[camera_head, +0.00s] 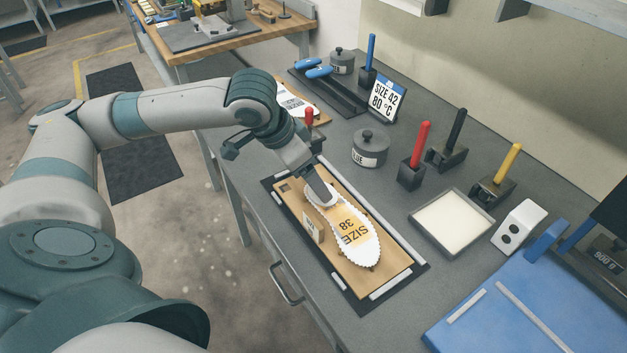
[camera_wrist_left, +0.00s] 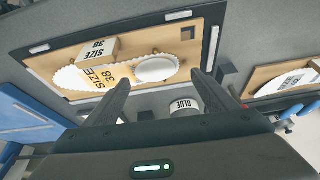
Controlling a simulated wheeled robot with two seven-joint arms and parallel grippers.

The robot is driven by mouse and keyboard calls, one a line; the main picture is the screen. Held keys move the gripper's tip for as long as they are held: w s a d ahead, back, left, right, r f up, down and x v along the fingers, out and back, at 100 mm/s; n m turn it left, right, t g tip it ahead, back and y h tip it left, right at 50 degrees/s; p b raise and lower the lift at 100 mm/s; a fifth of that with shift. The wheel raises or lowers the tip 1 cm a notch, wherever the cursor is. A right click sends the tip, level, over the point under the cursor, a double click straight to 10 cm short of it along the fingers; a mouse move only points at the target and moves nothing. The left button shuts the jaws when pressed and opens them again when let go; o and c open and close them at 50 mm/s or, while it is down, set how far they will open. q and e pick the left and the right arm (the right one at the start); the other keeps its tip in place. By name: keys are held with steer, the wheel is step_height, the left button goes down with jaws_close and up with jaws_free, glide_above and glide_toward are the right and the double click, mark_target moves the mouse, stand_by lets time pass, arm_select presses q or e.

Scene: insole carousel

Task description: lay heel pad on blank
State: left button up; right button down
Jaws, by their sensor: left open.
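The blank (camera_head: 357,241) is a white scalloped insole shape with a tan SIZE 38 face, lying on a wooden board (camera_head: 385,282). It also shows in the left wrist view (camera_wrist_left: 72,79). The heel pad (camera_wrist_left: 156,69) is a smooth white oval lying over the blank's heel end, inside its scalloped edge. In the head view the left gripper (camera_head: 328,198) partly hides the heel end. In the left wrist view the left gripper (camera_wrist_left: 160,85) is open, its two fingers apart with nothing between the tips, just short of the pad. My right gripper is not in view.
A small SIZE 38 block (camera_head: 313,226) stands beside the blank. A grey lidded glue pot (camera_head: 370,149), red-handled (camera_head: 421,145) and yellow-handled (camera_head: 507,165) tools, a shallow tray (camera_head: 452,220) and a blue mat (camera_head: 530,310) are to the right. Another board with an insole (camera_head: 295,105) lies behind my wrist.

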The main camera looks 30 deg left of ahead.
arm_select(q)
steer(key=v, duration=0.8)
steer(key=shift+r, duration=0.2)
